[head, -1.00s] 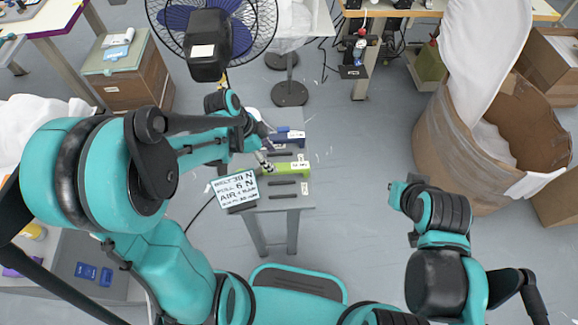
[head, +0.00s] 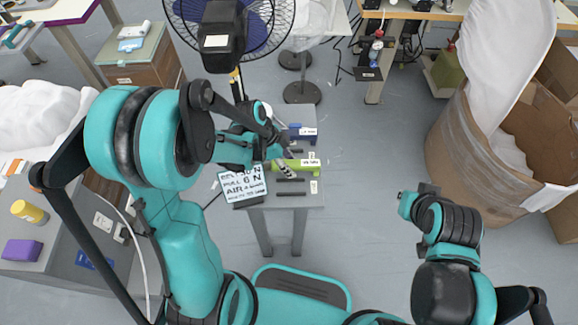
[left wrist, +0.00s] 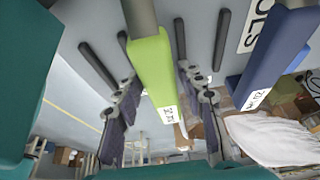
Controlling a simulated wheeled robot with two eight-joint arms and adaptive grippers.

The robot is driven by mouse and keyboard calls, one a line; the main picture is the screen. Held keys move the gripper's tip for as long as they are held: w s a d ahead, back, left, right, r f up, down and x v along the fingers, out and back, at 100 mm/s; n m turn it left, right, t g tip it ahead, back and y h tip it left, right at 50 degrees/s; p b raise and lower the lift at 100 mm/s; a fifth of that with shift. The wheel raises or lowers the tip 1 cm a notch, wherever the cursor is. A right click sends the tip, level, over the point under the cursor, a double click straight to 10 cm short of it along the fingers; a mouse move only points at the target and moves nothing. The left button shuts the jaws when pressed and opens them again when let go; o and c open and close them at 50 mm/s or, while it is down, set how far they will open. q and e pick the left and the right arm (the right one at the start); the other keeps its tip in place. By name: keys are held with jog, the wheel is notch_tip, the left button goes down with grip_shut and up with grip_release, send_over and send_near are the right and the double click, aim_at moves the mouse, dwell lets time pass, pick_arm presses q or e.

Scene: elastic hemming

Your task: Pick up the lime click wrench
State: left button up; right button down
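The lime click wrench (head: 308,164) lies on a small grey stand (head: 312,200) in the head view, its labelled end pointing right. In the left wrist view its lime handle (left wrist: 152,72) runs between the two fingers of my left gripper (left wrist: 160,112). The fingers stand apart, with a visible gap on each side of the handle. In the head view my left gripper (head: 285,166) is over the wrench's left part and hides some of it. My right gripper (head: 412,203) is away from the stand, over the floor at right; its fingers are not clear.
A blue wrench (head: 303,132) lies beside the lime one, also in the left wrist view (left wrist: 272,62). Dark slots mark the stand. A white sign (head: 242,185) is at its left edge. A fan (head: 268,22) stands behind. A large carton (head: 462,145) is at right.

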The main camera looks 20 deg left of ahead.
aim_at(289, 163)
pick_arm(q)
grip_shut()
notch_tip(289, 163, up, 10)
jog(key=p, duration=0.4)
jog(key=shift+c, duration=0.4)
grip_release()
grip_shut()
